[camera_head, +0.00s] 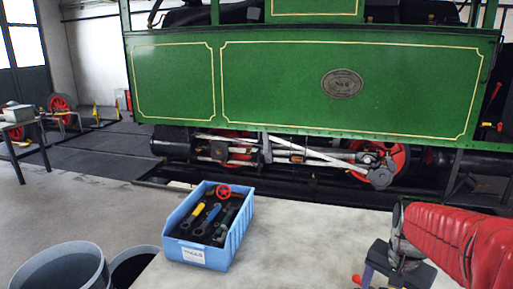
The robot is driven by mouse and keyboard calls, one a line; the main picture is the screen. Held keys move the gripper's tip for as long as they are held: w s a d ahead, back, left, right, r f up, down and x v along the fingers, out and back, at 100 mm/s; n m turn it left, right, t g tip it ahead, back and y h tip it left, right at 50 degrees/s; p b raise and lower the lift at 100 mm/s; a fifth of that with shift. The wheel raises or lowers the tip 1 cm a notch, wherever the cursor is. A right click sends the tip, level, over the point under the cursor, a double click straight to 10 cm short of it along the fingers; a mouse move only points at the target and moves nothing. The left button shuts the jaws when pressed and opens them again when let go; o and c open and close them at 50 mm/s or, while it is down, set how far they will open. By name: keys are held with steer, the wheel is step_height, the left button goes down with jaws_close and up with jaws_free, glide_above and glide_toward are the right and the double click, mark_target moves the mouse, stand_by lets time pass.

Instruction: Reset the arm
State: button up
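My arm, in a red sleeve, reaches in from the right edge at the lower right. My gripper (378,278) is at its end, low in the picture and partly cut off by the bottom edge. Only a dark block and small red parts of it show, so I cannot tell whether it is open or shut. No held object is visible. The gripper is to the right of the blue crate (240,228) and apart from it.
The crate stands on a pale tabletop (310,240), holding several tools and a red handwheel (223,191). Grey bins (62,268) stand at lower left. A green steam tram (280,90) fills the back. The tabletop between crate and gripper is clear.

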steer(key=s+a+r+n+t, duration=0.2)
steer(key=s+a+r+n, duration=0.1)
steer(key=s+a, duration=0.3)
steer(key=s+a+r+n+t, duration=0.2)
steer(key=s+a+n, duration=0.3)
steer(key=a, duration=0.3)
steer(key=shift+s+r+n, duration=0.4)
steer(key=shift+r+n, duration=0.15)
steer(key=shift+n, duration=0.15)
steer(key=shift+a, duration=0.1)
stand_by(1.4)
